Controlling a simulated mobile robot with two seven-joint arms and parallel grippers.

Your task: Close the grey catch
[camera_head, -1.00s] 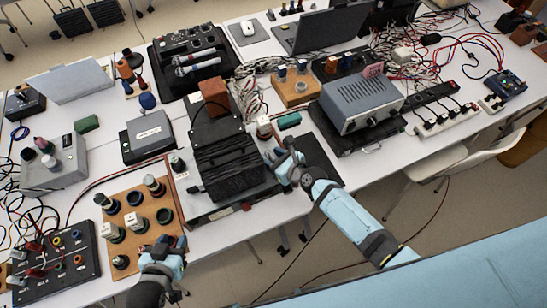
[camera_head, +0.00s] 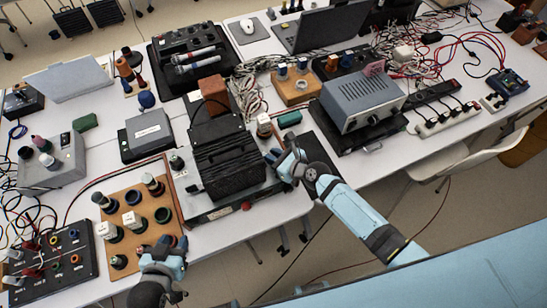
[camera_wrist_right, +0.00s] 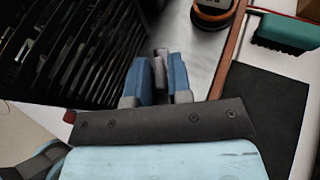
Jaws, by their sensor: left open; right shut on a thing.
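My right gripper (camera_head: 273,158) is at the right side of a black finned unit (camera_head: 228,165). In the right wrist view its blue fingers (camera_wrist_right: 160,82) are shut on a small grey upright piece, which looks like the grey catch (camera_wrist_right: 159,62). The catch is mostly hidden between the fingers, and I cannot tell its position. The unit's dark fins (camera_wrist_right: 75,45) fill the left of that view. My left gripper (camera_head: 165,250) is open over the front edge of a wooden board (camera_head: 150,232), away from the finned unit.
The wooden board carries several coloured knobs and posts. A green brush-like block (camera_head: 289,118) lies behind the right gripper; a black mat (camera_wrist_right: 265,105) lies beside it. A grey box (camera_head: 362,100) stands further right. Cables crowd the back. The table's front edge is close.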

